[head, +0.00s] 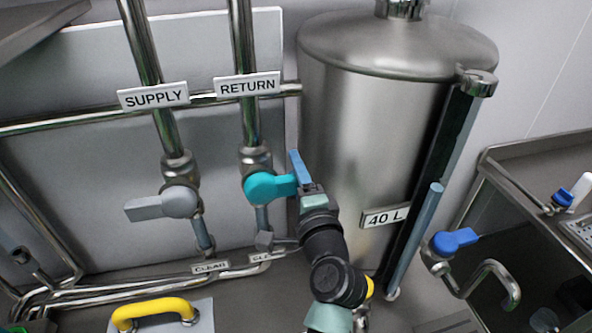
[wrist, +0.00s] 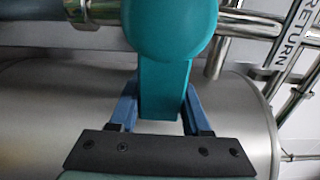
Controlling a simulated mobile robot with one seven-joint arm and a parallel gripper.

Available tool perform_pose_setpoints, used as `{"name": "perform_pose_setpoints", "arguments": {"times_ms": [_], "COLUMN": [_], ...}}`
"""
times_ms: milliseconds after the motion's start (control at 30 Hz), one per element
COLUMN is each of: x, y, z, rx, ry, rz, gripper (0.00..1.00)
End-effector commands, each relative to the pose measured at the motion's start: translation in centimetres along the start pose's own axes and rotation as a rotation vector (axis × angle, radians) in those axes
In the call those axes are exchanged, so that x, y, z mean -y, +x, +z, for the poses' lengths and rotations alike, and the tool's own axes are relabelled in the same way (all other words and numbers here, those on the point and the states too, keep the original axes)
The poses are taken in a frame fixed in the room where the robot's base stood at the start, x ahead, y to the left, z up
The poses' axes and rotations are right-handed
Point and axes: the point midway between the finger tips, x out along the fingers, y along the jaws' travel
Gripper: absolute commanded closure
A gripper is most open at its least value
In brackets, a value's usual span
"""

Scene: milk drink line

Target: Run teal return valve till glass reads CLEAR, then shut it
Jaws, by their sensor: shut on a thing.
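The teal return valve (head: 266,187) sits on the pipe under the RETURN sign (head: 248,85). Its handle points right, crosswise to the upright pipe. My gripper (head: 299,178) comes from the lower right and is shut on the teal handle. In the wrist view the handle (wrist: 163,88) stands between the two blue fingers of my gripper (wrist: 160,108). The state of the liquid in the glass cannot be told.
A grey valve (head: 181,202) is on the pipe under the SUPPLY sign (head: 153,95), to the left. A steel tank (head: 350,130) marked 40 L stands close behind my arm. A yellow handle (head: 153,309) is at lower left, a blue valve (head: 454,241) at right.

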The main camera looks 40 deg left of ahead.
Motion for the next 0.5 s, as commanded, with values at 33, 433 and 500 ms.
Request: {"name": "perform_pose_setpoints", "arguments": {"times_ms": [33,433,500], "x": [-0.32,-0.17,-0.15], "y": [-0.03,-0.01,-0.03], "z": [0.04,0.04,0.04], "rx": [0.002,0.001,0.001], "ry": [0.012,0.006,0.005], "rz": [0.005,0.003,0.002], "gripper": [1.0,0.22,0.22]}}
